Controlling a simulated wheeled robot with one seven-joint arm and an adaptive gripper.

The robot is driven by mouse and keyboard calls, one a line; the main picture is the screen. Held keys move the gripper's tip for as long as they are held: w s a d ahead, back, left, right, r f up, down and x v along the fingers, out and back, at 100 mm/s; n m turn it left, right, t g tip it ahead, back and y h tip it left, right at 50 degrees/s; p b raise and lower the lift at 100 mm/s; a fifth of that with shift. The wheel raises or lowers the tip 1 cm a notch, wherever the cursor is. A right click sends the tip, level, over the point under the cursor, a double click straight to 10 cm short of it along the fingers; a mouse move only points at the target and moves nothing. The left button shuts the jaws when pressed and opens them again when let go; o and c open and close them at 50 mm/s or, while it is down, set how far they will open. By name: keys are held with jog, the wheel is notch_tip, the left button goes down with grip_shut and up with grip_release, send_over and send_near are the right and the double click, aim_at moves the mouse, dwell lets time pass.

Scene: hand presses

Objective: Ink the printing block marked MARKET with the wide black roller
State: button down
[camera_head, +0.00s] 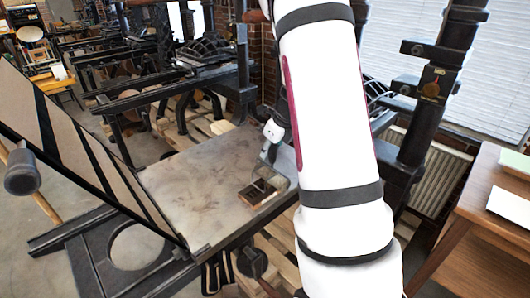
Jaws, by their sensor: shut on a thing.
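A small dark, wood-edged printing block (251,197) lies on the flat grey press bed, left of my arm. Its lettering is too small to read, so I cannot tell if it says MARKET. My gripper (270,153) is above and just behind the block, partly hidden by my white arm. It is shut on what looks like the roller, with a curved grey frame (281,180) showing below it at the block's right side. The roller's drum is not clear, and I cannot tell whether it touches the block.
The press bed (190,185) is bare left of the block. A hinged frame (85,150) slants up along its left side. Black press uprights (435,100) stand behind my arm. A wooden table (490,215) with papers is at the right.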

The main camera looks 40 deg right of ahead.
jog(key=a+p, duration=0.1)
jog(key=a, duration=0.9)
jog(key=shift+s+p, duration=0.2)
jog(key=shift+p, duration=0.15)
dwell(0.7)
notch_tip(320, 180, up, 5)
jog(key=p, duration=0.3)
jog(key=shift+p, duration=0.35)
jog(key=shift+a, duration=0.15)
dwell(0.5)
